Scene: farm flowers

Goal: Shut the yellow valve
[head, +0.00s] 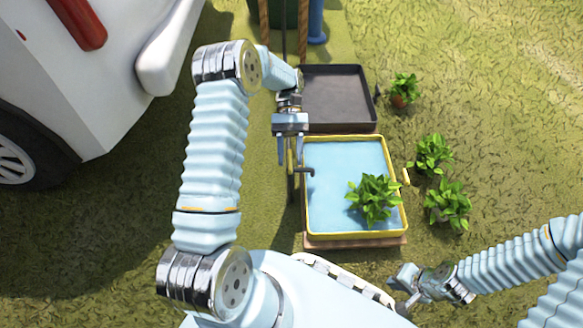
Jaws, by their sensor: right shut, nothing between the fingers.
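A yellow-rimmed tray (402,216) of blue water stands in the middle of the head view. A small yellow handle-like piece (406,177) sticks out at its right edge; it looks like the yellow valve, but it is too small to tell how it is turned. A dark spout (306,171) reaches over the tray's left edge. My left gripper (290,162) is at the tray's upper left, just above the spout in the picture, with its fingers apart and nothing seen between them. My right gripper (398,290) is shut and empty, below the tray's lower right corner.
A potted plant (374,198) stands in the tray. An empty dark tray (336,96) lies behind it. Several potted plants, one of them a far plant (404,88), stand on the grass to the right. A white vehicle (95,75) fills the upper left.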

